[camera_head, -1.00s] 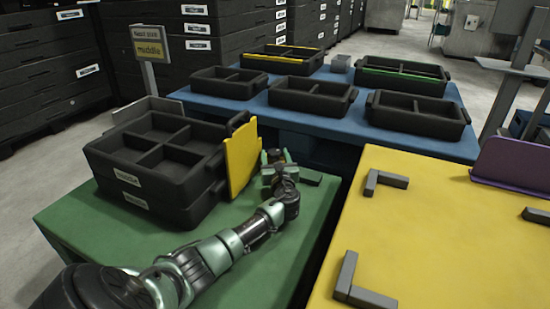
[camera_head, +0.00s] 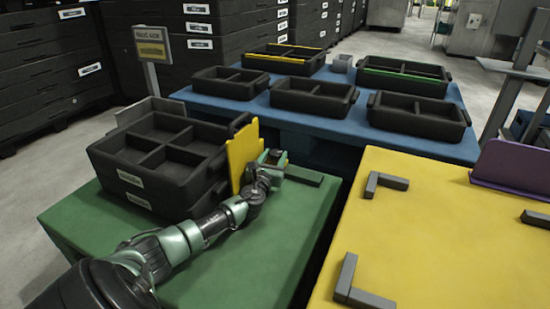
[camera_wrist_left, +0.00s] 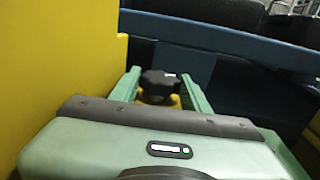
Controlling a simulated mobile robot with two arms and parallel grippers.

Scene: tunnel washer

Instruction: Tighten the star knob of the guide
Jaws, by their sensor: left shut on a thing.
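The star knob (camera_wrist_left: 160,86) is black and lobed, on a yellow base, and sits between the fingers of my left gripper in the left wrist view. The yellow guide plate (camera_head: 242,155) stands upright along the right side of the stacked black crates in the head view; it also fills the left of the wrist view (camera_wrist_left: 62,65). My left gripper (camera_head: 273,158) is just right of the guide and shut on the knob. In the head view the gripper hides the knob. My right gripper is not in view.
The divided black crate (camera_head: 165,190) stands on the green table (camera_head: 255,255). A dark bar (camera_head: 304,176) lies right of the gripper. A blue table (camera_head: 330,122) with several crates is behind. A yellow table (camera_head: 440,240) with grey corner stops is at the right.

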